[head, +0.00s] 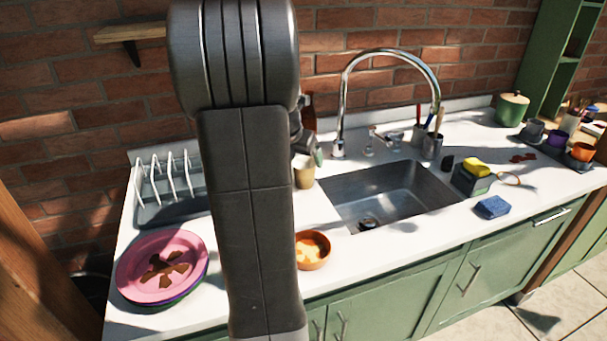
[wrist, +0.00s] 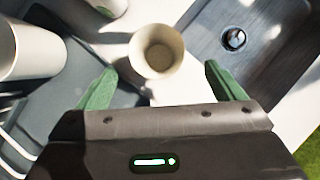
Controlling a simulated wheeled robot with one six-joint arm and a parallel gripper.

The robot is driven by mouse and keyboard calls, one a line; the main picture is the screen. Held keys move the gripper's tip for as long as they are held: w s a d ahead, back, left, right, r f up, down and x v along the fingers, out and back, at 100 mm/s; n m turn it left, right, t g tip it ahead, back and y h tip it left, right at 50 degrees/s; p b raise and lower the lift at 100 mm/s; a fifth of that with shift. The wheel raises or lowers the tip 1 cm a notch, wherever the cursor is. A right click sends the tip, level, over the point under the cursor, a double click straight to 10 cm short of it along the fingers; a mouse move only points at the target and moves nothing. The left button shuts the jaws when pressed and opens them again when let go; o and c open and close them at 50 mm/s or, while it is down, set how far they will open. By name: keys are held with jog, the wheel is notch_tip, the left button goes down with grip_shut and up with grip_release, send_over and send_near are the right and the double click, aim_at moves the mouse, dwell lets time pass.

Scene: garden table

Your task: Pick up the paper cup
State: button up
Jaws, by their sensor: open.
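The paper cup (head: 304,176) is tan and stands on the white counter just left of the sink, partly hidden behind my arm in the head view. In the wrist view the paper cup (wrist: 157,52) appears upright from above, its open mouth empty. My gripper (wrist: 160,72) is open, with green fingers spread to the left and right of the cup in the picture. Nothing is between the fingers, and how far above the cup they are is hard to tell. In the head view only a bit of my gripper (head: 318,157) shows beside my arm.
The sink (head: 390,192) with a tall faucet (head: 344,100) lies right of the cup. An orange bowl (head: 313,262) is in front. A dish rack (head: 166,190) and stacked plates (head: 135,272) stand left. A pale cylinder (wrist: 28,52) is at the wrist view's left.

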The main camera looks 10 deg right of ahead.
aim_at(305, 167)
jog(key=x, duration=0.8)
jog(key=shift+w+r, duration=0.2)
jog(key=shift+w, duration=0.2)
jog(key=shift+c, duration=0.4)
jog(key=c, duration=1)
